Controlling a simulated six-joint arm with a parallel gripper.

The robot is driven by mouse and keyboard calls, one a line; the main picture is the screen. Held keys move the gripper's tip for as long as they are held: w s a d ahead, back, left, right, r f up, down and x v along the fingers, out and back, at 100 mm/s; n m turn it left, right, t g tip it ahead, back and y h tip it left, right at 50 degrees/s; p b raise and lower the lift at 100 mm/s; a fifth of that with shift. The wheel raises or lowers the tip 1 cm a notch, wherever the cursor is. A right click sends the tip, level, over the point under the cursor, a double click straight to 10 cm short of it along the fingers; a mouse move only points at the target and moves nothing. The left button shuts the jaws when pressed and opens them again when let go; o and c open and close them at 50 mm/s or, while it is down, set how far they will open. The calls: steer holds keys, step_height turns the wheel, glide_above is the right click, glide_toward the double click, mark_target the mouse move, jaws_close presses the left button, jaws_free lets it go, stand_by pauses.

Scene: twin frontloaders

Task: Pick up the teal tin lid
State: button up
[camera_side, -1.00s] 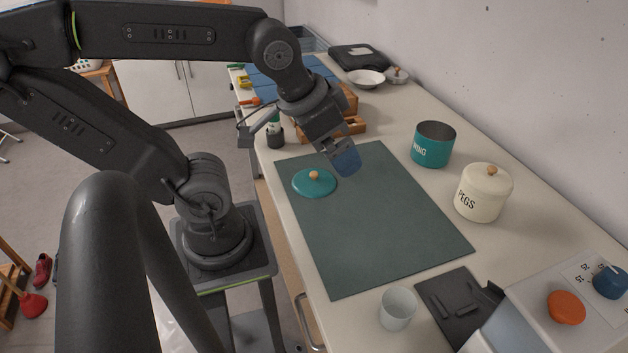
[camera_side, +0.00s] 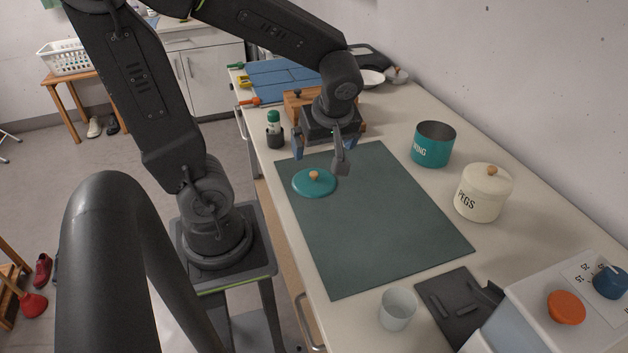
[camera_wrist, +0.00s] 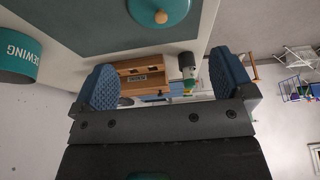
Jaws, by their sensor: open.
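The teal tin lid (camera_side: 314,184) lies flat on the dark green mat, near its far left corner, with a round wooden knob on top. It also shows at the top edge of the wrist view (camera_wrist: 160,8), partly cut off. My gripper (camera_side: 318,152) is open and empty, with its blue fingers apart, above the far edge of the mat and just beyond the lid. In the wrist view my gripper's blue pads (camera_wrist: 168,82) stand wide apart with nothing held between them.
An open teal tin (camera_side: 432,146) and a cream PEGS tin (camera_side: 483,192) stand right of the green mat (camera_side: 385,235). A wooden box (camera_side: 297,103) and a green-capped bottle (camera_side: 274,128) stand behind the lid. A white cup (camera_side: 397,308) stands near the front. The mat's middle is clear.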

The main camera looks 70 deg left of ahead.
glide_above(314, 174)
steer(key=d, duration=0.3)
steer(key=f, duration=0.6)
steer(key=shift+a+f, duration=0.1)
steer(key=shift+a, duration=0.15)
steer(key=shift+x, duration=2.75)
steer(key=shift+a, duration=0.15)
steer(key=c, duration=1)
